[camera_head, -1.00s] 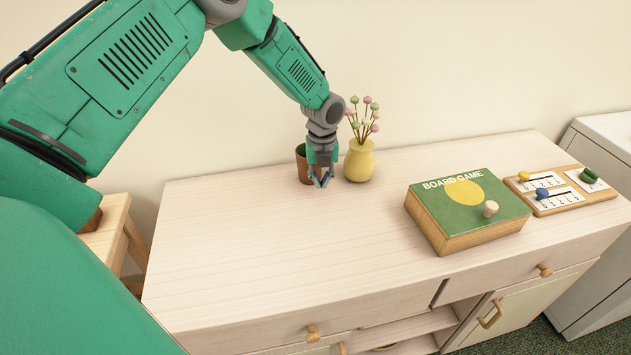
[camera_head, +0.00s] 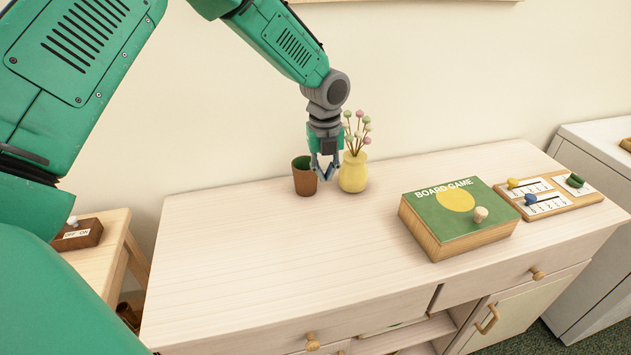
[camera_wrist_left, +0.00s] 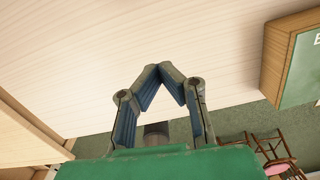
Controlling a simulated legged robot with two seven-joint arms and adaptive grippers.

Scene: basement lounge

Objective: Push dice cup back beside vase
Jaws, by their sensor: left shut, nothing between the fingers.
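The brown dice cup (camera_head: 304,180) with a green inside stands upright near the back of the cabinet top. The yellow vase (camera_head: 353,173) with pastel ball flowers stands just to its right, with a narrow gap between them. My left gripper (camera_head: 325,177) hangs down at the cup's right side, between cup and vase; I cannot tell whether it touches either. Its fingers are shut with nothing between them, and the fingertips also show in the left wrist view (camera_wrist_left: 160,68). My right gripper is not in view.
A green board game box (camera_head: 432,232) with a cream knob lies to the right on the cabinet top (camera_head: 250,260). The front left of the top is clear. A wooden stool (camera_head: 95,262) stands at the left.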

